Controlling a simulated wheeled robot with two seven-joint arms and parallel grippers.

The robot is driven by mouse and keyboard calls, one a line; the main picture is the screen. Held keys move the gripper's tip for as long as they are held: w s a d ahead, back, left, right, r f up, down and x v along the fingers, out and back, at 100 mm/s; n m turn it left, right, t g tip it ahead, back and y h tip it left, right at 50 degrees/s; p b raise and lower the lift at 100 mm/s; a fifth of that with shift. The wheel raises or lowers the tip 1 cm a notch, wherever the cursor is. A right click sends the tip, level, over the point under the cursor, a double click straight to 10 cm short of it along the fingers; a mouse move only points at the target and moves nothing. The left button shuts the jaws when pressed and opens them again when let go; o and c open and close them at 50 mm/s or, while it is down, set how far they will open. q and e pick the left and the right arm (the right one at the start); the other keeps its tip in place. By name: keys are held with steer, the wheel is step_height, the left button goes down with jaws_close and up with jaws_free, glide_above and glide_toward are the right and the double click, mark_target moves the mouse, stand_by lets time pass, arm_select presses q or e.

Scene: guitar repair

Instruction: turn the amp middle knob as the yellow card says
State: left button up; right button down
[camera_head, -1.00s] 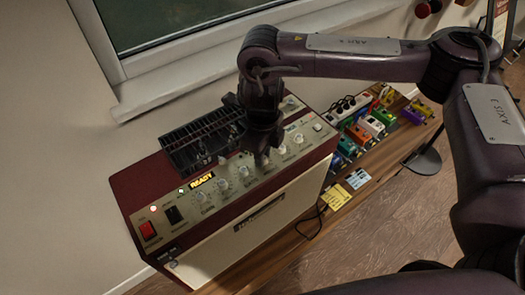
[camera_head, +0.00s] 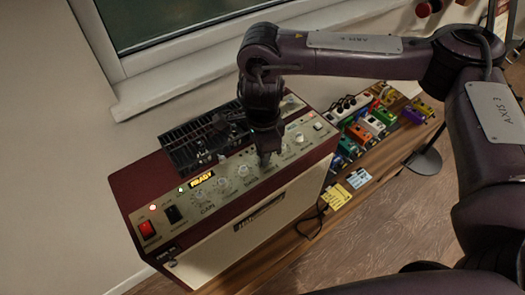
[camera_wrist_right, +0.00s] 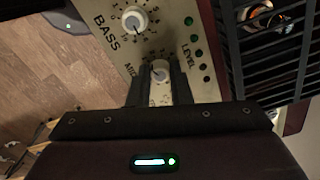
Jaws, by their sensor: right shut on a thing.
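The amp (camera_head: 222,254) is a dark red cabinet with a cream front and a sloped panel carrying a row of white knobs. My right gripper (camera_head: 265,160) reaches down onto this row. In the right wrist view its two dark fingers are shut on the middle knob (camera_wrist_right: 160,72), a white dial with a dark pointer line; the label beside it is partly covered. The bass knob (camera_wrist_right: 134,20) shows beside it, free of the fingers. My left gripper is out of view.
An amber display (camera_head: 202,179) on the panel reads READY. A red switch (camera_head: 147,229) is lit. A black grille (camera_head: 195,145) stands behind the knobs.

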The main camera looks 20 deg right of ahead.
steer(key=shift+w+r+n, duration=0.1)
steer(key=shift+r+n, duration=0.05)
steer(key=shift+n, duration=0.25)
steer(key=c, duration=1.3)
jaws_free()
steer(key=shift+d, duration=0.1)
step_height(320, 180, up, 8)
steer(key=shift+f, duration=0.15)
